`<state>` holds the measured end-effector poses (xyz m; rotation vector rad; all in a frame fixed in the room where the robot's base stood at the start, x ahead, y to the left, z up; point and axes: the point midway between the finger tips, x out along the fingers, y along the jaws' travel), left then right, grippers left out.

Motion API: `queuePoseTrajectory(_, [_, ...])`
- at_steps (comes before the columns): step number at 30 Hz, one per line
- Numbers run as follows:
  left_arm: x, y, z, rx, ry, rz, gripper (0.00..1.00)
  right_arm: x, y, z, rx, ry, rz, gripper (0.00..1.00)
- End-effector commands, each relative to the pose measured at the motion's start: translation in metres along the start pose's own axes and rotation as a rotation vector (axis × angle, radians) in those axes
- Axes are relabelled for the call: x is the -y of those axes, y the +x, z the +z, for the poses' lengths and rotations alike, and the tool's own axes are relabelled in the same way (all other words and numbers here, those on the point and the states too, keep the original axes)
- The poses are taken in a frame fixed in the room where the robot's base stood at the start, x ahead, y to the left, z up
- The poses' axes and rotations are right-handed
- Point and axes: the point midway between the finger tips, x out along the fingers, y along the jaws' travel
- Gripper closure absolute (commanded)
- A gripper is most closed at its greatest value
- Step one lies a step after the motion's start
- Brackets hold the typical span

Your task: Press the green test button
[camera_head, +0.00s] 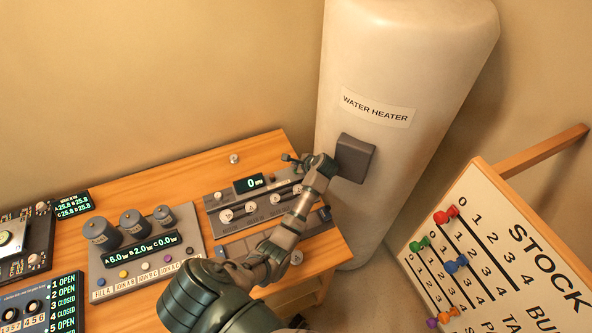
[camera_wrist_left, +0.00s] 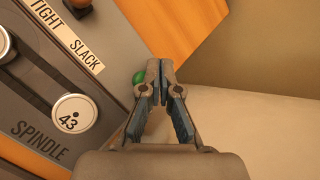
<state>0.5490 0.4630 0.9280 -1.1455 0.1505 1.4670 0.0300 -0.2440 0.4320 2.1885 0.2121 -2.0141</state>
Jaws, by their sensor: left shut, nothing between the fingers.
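The green button (camera_wrist_left: 138,77) shows as a small round green piece at the edge of the grey spindle panel (camera_wrist_left: 98,112) in the left wrist view. It lies just left of my fingertips, partly hidden by them; I cannot tell whether they touch it. My left gripper (camera_wrist_left: 161,68) is shut and empty, and reaches over the panel's right end. In the head view, my left gripper (camera_head: 288,158) is above the far right of the panel (camera_head: 224,199) with the "0" display, and I cannot make out the button there. My right gripper is out of view.
The wooden bench (camera_head: 210,160) ends near the water heater (camera_head: 400,75), whose grey box (camera_head: 354,158) is close to my left gripper. A panel with several grey cylinders (camera_head: 140,265) stands left of my arm. A stock board (camera_head: 480,260) is at right.

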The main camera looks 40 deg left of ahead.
Motion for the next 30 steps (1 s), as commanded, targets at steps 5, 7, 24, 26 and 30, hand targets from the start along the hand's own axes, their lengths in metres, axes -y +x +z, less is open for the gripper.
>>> queuePoseTrajectory(5, [-0.001,-0.002,-0.002,0.000,0.000,-0.001,1.00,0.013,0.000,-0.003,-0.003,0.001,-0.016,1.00])
queuePoseTrajectory(7, [-0.002,-0.003,-0.004,-0.001,0.000,-0.001,1.00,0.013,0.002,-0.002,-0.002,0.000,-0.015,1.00])
queuePoseTrajectory(24, [-0.005,-0.002,-0.006,-0.001,0.000,0.001,1.00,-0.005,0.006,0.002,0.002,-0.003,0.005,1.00])
queuePoseTrajectory(26, [-0.005,-0.002,-0.007,-0.001,0.000,0.000,1.00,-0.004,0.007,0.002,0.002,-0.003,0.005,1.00])
queuePoseTrajectory(30, [-0.006,-0.001,-0.008,0.000,0.000,0.000,1.00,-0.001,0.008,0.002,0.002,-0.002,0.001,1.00])
